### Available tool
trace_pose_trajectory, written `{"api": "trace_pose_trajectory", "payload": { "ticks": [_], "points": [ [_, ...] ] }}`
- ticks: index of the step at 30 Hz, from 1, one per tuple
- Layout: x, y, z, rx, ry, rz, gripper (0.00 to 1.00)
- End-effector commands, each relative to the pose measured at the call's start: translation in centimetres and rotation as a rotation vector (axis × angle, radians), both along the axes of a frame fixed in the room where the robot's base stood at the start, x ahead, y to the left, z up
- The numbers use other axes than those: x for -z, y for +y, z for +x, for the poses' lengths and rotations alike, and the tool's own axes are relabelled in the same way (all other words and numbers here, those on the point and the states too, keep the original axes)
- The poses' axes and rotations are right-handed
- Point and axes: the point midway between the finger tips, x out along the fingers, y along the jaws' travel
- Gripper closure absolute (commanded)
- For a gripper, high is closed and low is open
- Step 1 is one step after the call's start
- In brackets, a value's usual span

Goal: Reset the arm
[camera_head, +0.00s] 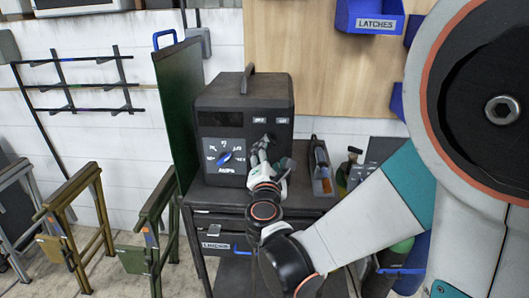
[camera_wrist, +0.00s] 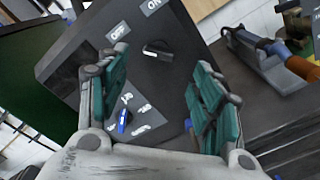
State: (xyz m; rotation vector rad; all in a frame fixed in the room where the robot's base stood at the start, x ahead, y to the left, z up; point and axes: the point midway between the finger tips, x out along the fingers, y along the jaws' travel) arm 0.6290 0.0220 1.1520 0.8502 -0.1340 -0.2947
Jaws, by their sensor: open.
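My gripper (camera_head: 264,155) is open in front of the lower right part of a dark box-shaped machine (camera_head: 222,100) with a top handle. In the wrist view its two teal-padded fingers (camera_wrist: 160,85) stand apart with nothing between them. A black switch knob (camera_wrist: 158,49) sits under the OFF and ON labels, beyond the fingertips and apart from them. The machine's blue AMPS dial (camera_head: 225,156) is at its lower left; it also shows in the wrist view (camera_wrist: 123,121), beside the left finger. My arm reaches in from the right.
The machine stands on a dark drawer cart (camera_head: 215,221). An open holder with a tool (camera_head: 321,168) is close on the right, bottles beyond it. A green panel (camera_head: 178,100) stands at the left. Metal stands (camera_head: 85,205) fill the left floor. A blue LATCHES bin (camera_head: 368,14) hangs above.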

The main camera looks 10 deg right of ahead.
Motion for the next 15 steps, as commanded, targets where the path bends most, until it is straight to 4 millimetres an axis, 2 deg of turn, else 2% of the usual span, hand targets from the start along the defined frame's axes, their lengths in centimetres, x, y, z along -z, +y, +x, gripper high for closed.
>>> {"api": "trace_pose_trajectory", "payload": {
  "ticks": [5, 8, 11, 15],
  "points": [
    [-0.2, -0.3, 0.1, 0.004, 0.002, 0.001, 0.4],
    [-1.1, -2.1, 0.5, 0.033, 0.015, 0.002, 0.4],
    [-1.4, -3.8, -0.5, 0.074, 0.027, 0.13, 0.4],
    [-1.1, -6.2, -3.5, 0.161, 0.042, 0.428, 0.4]
  ]
}}
